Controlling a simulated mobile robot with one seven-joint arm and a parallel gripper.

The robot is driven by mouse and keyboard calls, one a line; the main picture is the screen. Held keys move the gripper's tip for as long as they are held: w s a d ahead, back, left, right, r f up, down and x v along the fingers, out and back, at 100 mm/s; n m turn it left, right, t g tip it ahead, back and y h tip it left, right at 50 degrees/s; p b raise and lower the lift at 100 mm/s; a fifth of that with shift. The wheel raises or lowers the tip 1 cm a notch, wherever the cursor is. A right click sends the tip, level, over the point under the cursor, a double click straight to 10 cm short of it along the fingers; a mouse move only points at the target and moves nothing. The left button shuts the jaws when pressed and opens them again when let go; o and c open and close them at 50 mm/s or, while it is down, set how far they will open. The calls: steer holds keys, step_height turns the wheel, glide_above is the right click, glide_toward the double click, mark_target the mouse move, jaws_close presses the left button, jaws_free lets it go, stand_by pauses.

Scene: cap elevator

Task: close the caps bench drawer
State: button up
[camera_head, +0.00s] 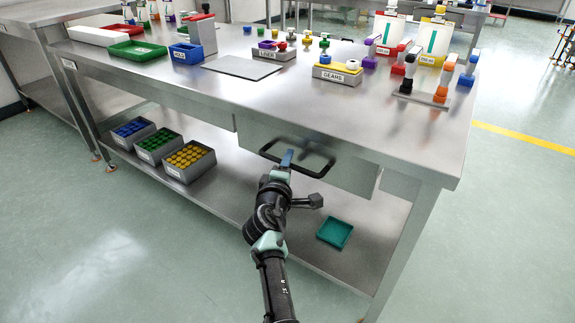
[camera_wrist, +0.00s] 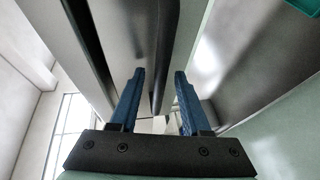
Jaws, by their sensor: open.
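The drawer (camera_head: 345,168) is a grey metal box front under the bench top, with a black bar handle (camera_head: 323,171) on its face. I cannot tell how far it stands out. My gripper (camera_head: 287,156) is at the handle, toward its left part, with its blue fingers pointing at the drawer. In the wrist view my gripper (camera_wrist: 159,72) has its two blue fingers apart. A dark bar (camera_wrist: 165,45), which looks like the handle, runs between them with gaps showing on both sides. The drawer's inside is hidden.
The steel bench (camera_head: 215,93) carries trays, labelled blocks and dispensers. On its lower shelf (camera_head: 215,208) are bins of blue, green and yellow caps (camera_head: 190,158) at left and a teal tray (camera_head: 335,233) right of my arm. The floor in front is clear.

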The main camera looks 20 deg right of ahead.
steer(key=p+v, duration=0.5)
steer(key=v, duration=0.8)
steer(key=shift+p, duration=0.4)
steer(key=shift+r, duration=0.1)
steer(key=a+r+m+t+y, duration=0.1)
steer(key=a+r+m+t, duration=0.2)
steer(key=r, duration=1.1)
steer(key=a+r+m+t+y, duration=0.1)
steer(key=a+r+m+t, duration=0.25)
steer(key=r, duration=0.95)
steer(key=s+a+r+m+t+y+p, duration=0.1)
steer(key=s+a+r+m+t+y, duration=0.2)
steer(key=s+r, duration=0.85)
steer(key=s+a+r+m+t+y+p, duration=0.1)
steer(key=s+a+r+t+y, duration=0.45)
steer(key=r, duration=0.95)
step_height(320, 180, up, 28)
steer(key=s+g+h+p, duration=0.1)
steer(key=s+h+p, duration=0.1)
steer(key=p, duration=2.6)
steer(key=shift+s, duration=0.2)
